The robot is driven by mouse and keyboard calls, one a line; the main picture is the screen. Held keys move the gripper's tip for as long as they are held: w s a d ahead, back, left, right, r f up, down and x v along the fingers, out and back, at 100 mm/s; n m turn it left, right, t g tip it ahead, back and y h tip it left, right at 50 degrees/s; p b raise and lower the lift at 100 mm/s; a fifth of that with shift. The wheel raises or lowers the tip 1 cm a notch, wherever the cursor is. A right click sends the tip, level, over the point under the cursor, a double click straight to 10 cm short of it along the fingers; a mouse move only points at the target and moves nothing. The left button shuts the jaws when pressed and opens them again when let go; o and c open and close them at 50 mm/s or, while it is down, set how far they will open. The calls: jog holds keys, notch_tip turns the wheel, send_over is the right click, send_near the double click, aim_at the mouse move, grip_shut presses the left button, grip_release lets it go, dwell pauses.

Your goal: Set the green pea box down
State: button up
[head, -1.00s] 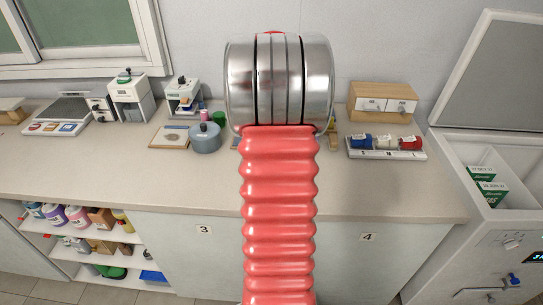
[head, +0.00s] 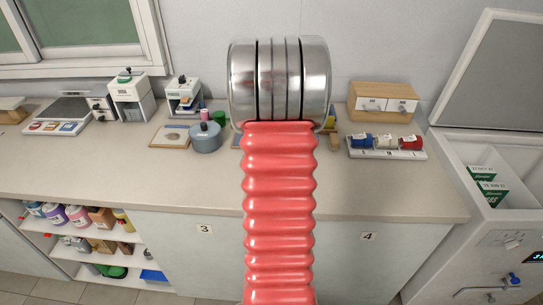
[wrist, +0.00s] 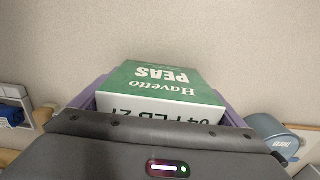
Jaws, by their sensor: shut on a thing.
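The green pea box (wrist: 168,82) shows in the wrist view, with a green face reading "Havetto PEAS" upside down and a white side with a partly hidden date. My gripper (wrist: 165,98) is shut on it, with a purple finger at each side of the box. The beige counter (wrist: 240,50) fills the picture behind the box; I cannot tell whether the box touches it. In the head view my arm hides the gripper and the box. The counter also shows in the head view (head: 150,178).
A blue-grey pot (head: 205,138) stands left of my arm. A rack of coloured rolls (head: 387,148) and a wooden drawer box (head: 383,100) stand right. An open white chest (head: 490,150) holds green boxes (head: 487,188) at far right. The counter's front strip is clear.

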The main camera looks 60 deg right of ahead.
jog(key=o, duration=1)
notch_tip(320, 180, up, 12)
jog(key=shift+r, duration=0.1)
jog(key=shift+w+a, duration=0.1)
dwell(0.5)
